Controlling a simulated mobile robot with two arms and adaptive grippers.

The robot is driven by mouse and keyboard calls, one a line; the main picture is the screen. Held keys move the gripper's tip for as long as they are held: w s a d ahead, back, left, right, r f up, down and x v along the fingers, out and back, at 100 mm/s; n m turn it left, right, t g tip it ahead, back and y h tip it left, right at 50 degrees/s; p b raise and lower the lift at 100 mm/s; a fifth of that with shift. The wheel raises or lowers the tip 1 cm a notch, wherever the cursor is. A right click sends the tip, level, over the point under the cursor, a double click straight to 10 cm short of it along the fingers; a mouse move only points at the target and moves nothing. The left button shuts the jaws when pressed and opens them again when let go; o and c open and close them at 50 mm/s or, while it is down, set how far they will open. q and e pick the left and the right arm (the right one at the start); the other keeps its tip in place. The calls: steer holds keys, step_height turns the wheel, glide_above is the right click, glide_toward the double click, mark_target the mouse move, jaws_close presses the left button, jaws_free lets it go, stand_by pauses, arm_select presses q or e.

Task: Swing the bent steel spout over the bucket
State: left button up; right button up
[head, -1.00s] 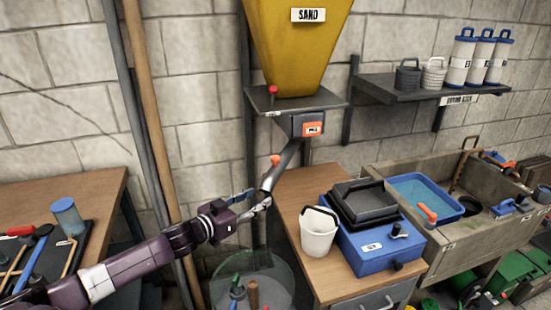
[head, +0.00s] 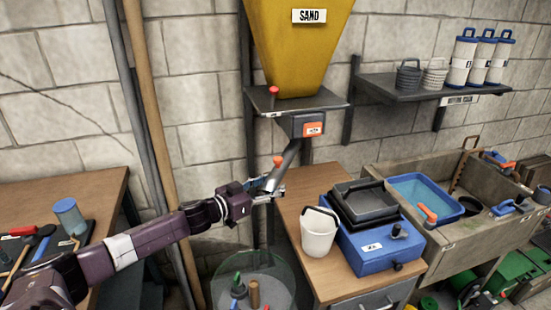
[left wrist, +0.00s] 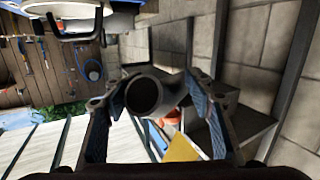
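The bent steel spout (head: 291,152) hangs from the outlet below the yellow sand hopper (head: 297,50) and slants down to the left. An orange knob (head: 278,161) is on it. My left gripper (head: 270,192) is at the spout's lower end. The white bucket (head: 318,236) stands upright on the wooden bench, right of and below the spout's end. The spout's end is not over it. My right gripper is not in view.
A blue box with black trays (head: 372,243) stands right of the bucket on the bench (head: 290,190). A clear round bin with tools (head: 262,285) is below my left gripper. A red-knobbed lever (head: 273,92) rises from the hopper shelf. A stone sink (head: 455,238) is at right.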

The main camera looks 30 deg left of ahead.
mark_target(276, 158)
arm_select(q)
steer(key=shift+t, duration=0.8)
steer(key=w+r, duration=0.1)
steer(key=r, duration=0.1)
steer(key=a+r, duration=0.1)
steer(key=r, duration=0.2)
steer(key=w+a+r, duration=0.1)
steer(key=r, duration=0.2)
steer(key=shift+w+a, duration=0.1)
steer(key=shift+w, duration=0.2)
steer(key=shift+w+d+f, duration=0.15)
steer(key=shift+w+d, duration=0.2)
steer(key=shift+d, duration=0.2)
steer(key=shift+w+f, duration=0.3)
steer(key=shift+a+f, duration=0.1)
steer(key=shift+a, duration=0.05)
steer(key=shift+s, duration=0.1)
jaws_close()
